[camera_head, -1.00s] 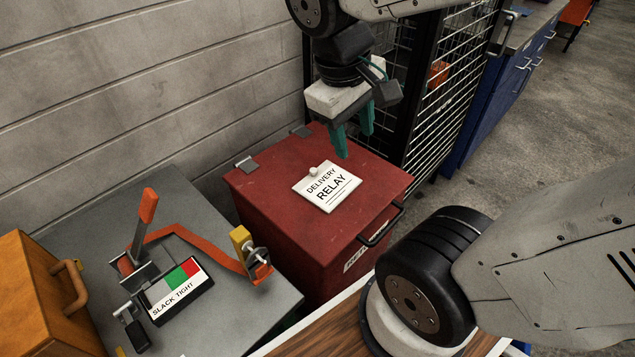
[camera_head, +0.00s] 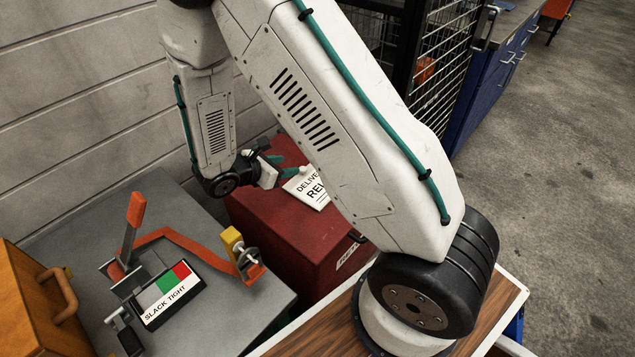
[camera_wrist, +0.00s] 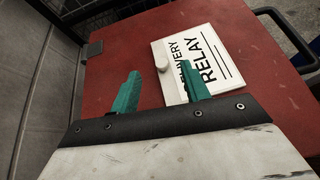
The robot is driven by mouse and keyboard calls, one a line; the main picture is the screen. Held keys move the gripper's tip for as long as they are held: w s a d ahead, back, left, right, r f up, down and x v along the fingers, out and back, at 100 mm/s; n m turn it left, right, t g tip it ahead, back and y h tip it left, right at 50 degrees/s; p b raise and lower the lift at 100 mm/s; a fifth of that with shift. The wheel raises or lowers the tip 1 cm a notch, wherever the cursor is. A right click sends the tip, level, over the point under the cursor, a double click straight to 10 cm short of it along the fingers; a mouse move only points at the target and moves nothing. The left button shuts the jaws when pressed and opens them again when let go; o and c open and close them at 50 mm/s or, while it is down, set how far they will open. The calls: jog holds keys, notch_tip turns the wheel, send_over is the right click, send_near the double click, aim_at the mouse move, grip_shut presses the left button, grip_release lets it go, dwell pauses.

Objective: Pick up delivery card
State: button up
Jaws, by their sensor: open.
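The delivery card (camera_head: 309,190) is a white plate printed "DELIVERY RELAY" with a small white knob. It lies flat on top of the red box (camera_head: 277,225). In the head view my arm covers its right part. In the wrist view the card (camera_wrist: 209,62) shows with its knob (camera_wrist: 162,62) just beyond my fingertips. My gripper (camera_wrist: 163,82) is open, with two green fingers spread and nothing between them. In the head view my gripper (camera_head: 286,166) is low over the box top, beside the card's knob. I cannot tell whether a finger touches the card.
A grey table (camera_head: 60,217) left of the box carries an orange strap tensioner (camera_head: 184,240) and a "SLACK TIGHT" gauge (camera_head: 172,295). An orange case (camera_head: 30,310) stands at far left. The block wall (camera_head: 80,90) is behind. A wire cage (camera_head: 440,70) stands behind the box.

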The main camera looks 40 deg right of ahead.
aim_at(303, 168)
jog(key=shift+w+a+f+n, duration=0.1)
jog(key=shift+f+n, duration=0.1)
jog(key=shift+f, duration=0.2)
jog(key=shift+w+a+f+n, duration=0.1)
jog(key=shift+f+n, duration=0.1)
jog(key=shift+f, duration=0.15)
jog(key=shift+d+f, duration=0.2)
jog(key=shift+f, duration=0.15)
jog(key=x, duration=0.7)
jog(key=shift+d+f, duration=0.15)
jog(key=shift+f, duration=0.05)
grip_shut()
